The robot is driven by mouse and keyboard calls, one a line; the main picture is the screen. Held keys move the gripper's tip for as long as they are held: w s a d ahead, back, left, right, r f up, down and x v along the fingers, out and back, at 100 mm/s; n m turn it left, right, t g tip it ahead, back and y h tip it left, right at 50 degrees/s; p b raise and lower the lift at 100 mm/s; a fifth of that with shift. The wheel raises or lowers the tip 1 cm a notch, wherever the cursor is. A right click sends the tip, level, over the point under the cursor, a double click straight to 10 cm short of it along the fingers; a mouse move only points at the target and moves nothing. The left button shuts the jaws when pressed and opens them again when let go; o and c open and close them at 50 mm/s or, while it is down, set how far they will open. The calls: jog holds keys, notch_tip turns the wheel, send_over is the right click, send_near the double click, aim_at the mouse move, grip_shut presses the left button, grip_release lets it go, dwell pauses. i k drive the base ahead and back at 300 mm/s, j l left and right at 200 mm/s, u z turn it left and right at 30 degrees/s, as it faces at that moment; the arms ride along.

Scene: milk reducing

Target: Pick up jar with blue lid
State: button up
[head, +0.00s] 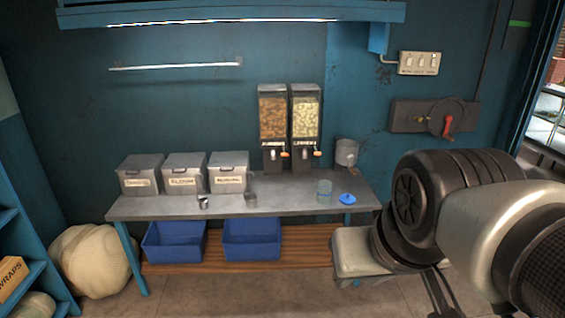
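A flat blue lid (347,199) with a small raised middle lies on the table just right of the jar, near the front edge. The lid appears to be off the jar; too small to tell whether they touch. My arm fills the right side of the head view, right of the table and nearer to me. My gripper is not in view, so its state and any hold are hidden.
Blue crates (252,241) sit below. The table's front middle is clear.

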aim_at(324, 192)
jog(key=i+l, duration=0.2)
jog(key=i, duration=0.35)
jog(key=i+l, duration=0.15)
jog(key=i, duration=0.35)
jog(key=i+l, duration=0.2)
jog(key=i, duration=0.35)
jog(key=i+l, duration=0.2)
jog(key=i, duration=0.35)
jog(key=i+l, duration=0.15)
jog(key=i, duration=0.4)
